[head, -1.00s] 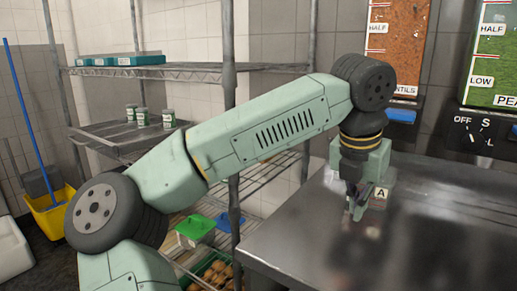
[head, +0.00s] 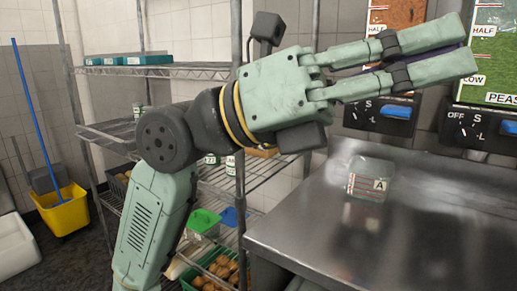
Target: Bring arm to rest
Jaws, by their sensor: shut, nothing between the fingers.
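My gripper (head: 466,46) is raised in the head view, above and apart from the steel counter (head: 300,225). Its two long green fingers point right and lie side by side, shut with nothing held between them. They pass in front of the dispensers on the wall. My arm is folded up on the left of the counter, in front of the wire shelf. A small clear container with an "A" label (head: 371,186) stands upright on the counter, below and apart from the gripper.
Two wall dispensers, one orange-brown (head: 397,14) and one green (head: 490,66), hang behind the counter with blue levers. A wire shelf (head: 165,71) holds teal trays, small cans and crates. A yellow bucket (head: 65,212) stands on the floor at left. Most of the counter is clear.

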